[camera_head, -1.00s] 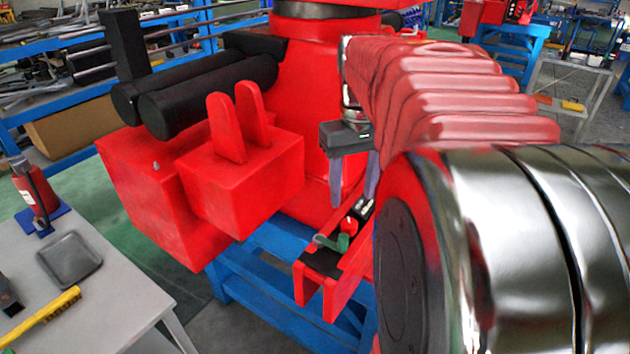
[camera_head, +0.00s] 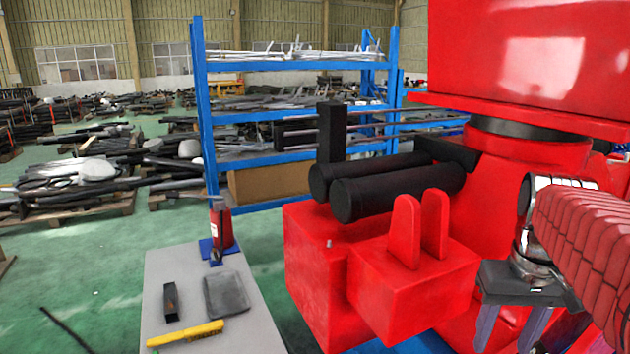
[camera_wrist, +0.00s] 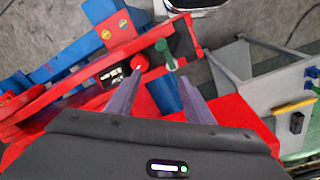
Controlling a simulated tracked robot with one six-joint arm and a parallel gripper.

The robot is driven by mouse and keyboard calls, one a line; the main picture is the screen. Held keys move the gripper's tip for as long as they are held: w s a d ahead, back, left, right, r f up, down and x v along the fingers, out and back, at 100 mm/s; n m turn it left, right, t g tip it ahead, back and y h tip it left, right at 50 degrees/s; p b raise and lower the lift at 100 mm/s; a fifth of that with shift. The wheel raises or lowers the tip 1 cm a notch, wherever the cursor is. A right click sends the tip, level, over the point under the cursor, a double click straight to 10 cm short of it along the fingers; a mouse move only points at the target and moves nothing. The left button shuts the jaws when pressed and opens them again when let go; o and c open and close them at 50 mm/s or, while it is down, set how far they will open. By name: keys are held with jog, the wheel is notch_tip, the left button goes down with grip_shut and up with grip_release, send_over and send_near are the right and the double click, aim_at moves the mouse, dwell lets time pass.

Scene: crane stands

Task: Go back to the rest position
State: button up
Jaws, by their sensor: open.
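My gripper (camera_head: 508,330) is at the lower right of the head view, with its two grey fingers pointing down and apart. My gripper is in front of the big red crane stand (camera_head: 490,190) in the head view. My red-sleeved arm hides part of the stand at the right.
A blue rack (camera_head: 204,120) stands behind. Green floor (camera_head: 110,255) is open at left.

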jog(key=s+a+f+n+t, duration=0.1)
jog(key=s+a+f+t, duration=0.1)
jog(key=a, duration=0.7)
jog(key=s+a+f+n+t, duration=0.1)
jog(key=s+a+f+t, duration=0.1)
jog(key=a, duration=0.7)
jog(key=shift+s+f+n+t, duration=0.4)
jog(key=shift+s+f, duration=0.2)
jog(key=shift+f, duration=0.15)
jog(key=shift+a, duration=0.1)
